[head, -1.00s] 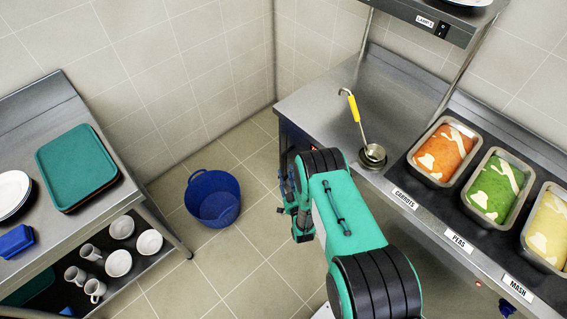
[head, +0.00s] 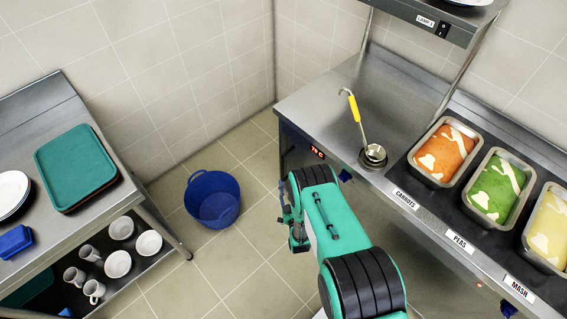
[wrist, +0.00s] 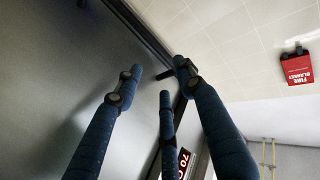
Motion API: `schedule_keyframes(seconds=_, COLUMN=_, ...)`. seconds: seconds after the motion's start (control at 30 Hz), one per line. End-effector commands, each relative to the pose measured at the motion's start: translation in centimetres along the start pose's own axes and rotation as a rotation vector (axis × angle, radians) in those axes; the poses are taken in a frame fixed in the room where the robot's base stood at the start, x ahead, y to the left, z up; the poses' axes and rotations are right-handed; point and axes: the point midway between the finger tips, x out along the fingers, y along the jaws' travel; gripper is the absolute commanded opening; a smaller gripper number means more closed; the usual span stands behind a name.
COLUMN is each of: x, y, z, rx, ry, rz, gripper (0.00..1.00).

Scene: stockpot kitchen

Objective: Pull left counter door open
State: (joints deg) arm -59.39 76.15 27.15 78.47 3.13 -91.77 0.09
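The counter's (head: 318,105) front drops away under its worktop on the right in the head view, seen steeply from above. A small blue part (head: 346,175), perhaps a door handle, sticks out below the front edge, beside my arm. The door face is mostly hidden by the worktop and my arm. In the wrist view a grey metal panel (wrist: 60,60) fills the left side; I cannot tell whether it is the door. My gripper (wrist: 157,76) has its blue-sleeved fingers spread with nothing between them.
A red temperature display (head: 317,152) is on the counter front. A blue bucket (head: 212,199) stands on the floor left of my arm. A side table (head: 128,190) with trays and crockery is at the left. A ladle (head: 358,122) rests on the counter.

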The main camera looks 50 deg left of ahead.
Motion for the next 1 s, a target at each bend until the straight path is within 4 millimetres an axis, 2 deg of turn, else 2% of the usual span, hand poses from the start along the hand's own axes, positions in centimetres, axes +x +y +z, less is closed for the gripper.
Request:
schedule_keyframes(seconds=0.27, x=2.9, y=0.0, z=0.1, rx=0.000, ry=0.001, rz=0.000, gripper=0.39)
schedule_keyframes(seconds=0.8, x=11.2, y=0.0, z=0.1, rx=0.000, ry=0.002, rz=0.000, gripper=0.39)
schedule_keyframes(seconds=1.0, x=12.7, y=0.0, z=0.1, rx=0.000, ry=0.000, rz=0.000, gripper=0.39)
